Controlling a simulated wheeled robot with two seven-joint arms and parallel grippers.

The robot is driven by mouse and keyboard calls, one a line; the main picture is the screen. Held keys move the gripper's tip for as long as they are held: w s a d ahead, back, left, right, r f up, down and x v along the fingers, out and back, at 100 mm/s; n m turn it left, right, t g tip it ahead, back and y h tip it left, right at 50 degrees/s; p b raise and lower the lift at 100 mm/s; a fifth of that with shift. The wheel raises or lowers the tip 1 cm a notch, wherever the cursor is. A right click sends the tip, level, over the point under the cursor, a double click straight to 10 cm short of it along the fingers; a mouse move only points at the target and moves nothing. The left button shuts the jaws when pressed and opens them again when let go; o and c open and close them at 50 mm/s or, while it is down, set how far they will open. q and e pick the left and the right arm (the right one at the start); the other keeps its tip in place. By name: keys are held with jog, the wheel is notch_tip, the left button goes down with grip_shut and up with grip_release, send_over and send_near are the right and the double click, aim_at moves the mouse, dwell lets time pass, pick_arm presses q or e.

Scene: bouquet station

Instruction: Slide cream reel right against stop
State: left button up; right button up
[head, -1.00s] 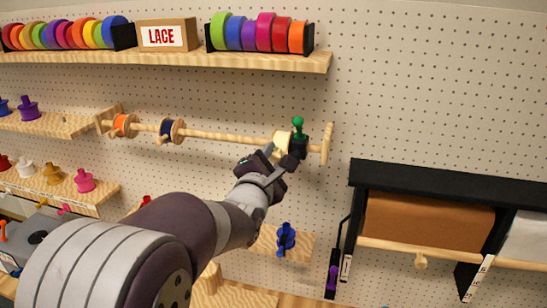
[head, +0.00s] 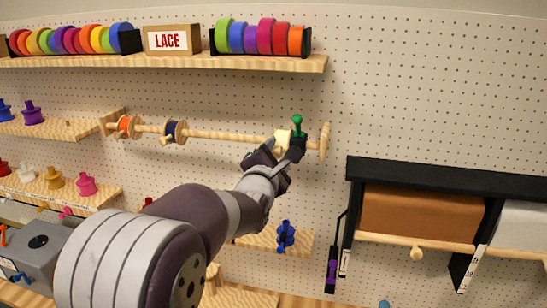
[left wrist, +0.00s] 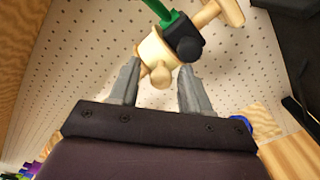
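The cream reel (head: 282,138) sits near the right end of a wooden rod (head: 225,134) on the pegboard. It also shows in the left wrist view (left wrist: 152,48), with a small wooden peg on its near side. The stop, a black collar (left wrist: 187,48) with a green handle (head: 297,122), is just right of the reel; they look touching or nearly so. My left gripper (left wrist: 159,72) is open, its fingertips on either side of the reel's near part, with gaps beside the peg. In the head view, the gripper partly covers reel and stop. My right gripper is out of view.
An orange reel (head: 125,125) and a navy reel (head: 174,131) sit further left on the rod. A ribbon shelf (head: 190,66) is above. A black rack with a brown roll (head: 420,214) stands to the right. A blue spool (head: 286,234) is below.

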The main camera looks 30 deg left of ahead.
pick_arm(q)
jog(key=b+v, duration=0.7)
jog(key=v, duration=0.5)
jog(key=shift+s, duration=0.3)
jog(key=shift+f, duration=0.1)
